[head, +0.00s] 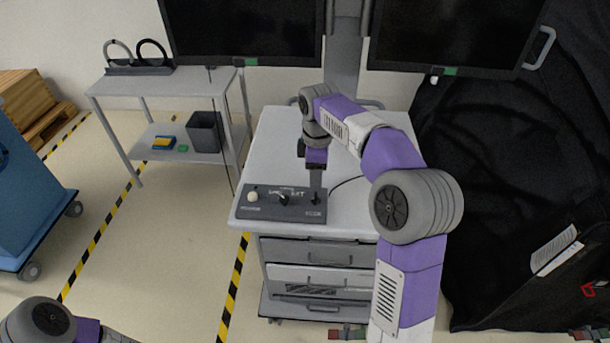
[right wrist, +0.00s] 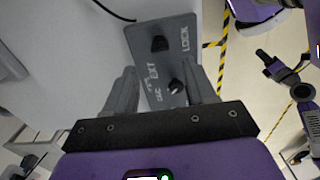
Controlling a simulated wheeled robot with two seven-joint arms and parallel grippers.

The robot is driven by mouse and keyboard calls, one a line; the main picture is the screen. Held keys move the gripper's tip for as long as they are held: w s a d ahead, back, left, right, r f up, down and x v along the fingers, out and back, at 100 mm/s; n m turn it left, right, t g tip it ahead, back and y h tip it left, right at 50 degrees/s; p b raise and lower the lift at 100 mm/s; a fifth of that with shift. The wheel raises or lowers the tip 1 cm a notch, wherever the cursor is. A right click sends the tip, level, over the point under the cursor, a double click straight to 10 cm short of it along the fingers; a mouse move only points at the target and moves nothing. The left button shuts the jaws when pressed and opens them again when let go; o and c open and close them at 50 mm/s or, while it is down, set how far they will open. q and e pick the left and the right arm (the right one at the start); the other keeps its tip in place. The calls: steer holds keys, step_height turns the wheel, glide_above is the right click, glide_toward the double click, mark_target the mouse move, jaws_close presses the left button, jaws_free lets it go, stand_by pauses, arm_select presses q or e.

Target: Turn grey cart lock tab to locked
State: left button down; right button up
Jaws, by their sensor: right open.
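The grey cart (head: 345,195) has a dark control panel (head: 262,208) on its top, near its front edge. The lock tab (head: 316,197) is the small black piece at the panel's right end. My right gripper (head: 317,180) is above and behind the panel's right end. My left gripper does not show clearly; only part of the left arm is at lower left.
A white knob (head: 253,196) is at the panel's left end. Two monitors (head: 243,30) hang behind the cart. A side cart (head: 165,85) stands at left, a blue cart (head: 30,195) at far left. Black cloth (head: 500,180) covers something at right. Floor in front is mostly clear.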

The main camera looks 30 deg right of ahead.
mark_target(316, 193)
arm_select(q)
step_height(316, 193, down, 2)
steer(key=b, duration=0.2)
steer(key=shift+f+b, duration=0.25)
steer(key=shift+b, duration=0.05)
arm_select(e)
step_height(316, 193, down, 7)
steer(key=shift+s+f, duration=0.1)
steer(key=shift+s, duration=0.05)
jaws_close()
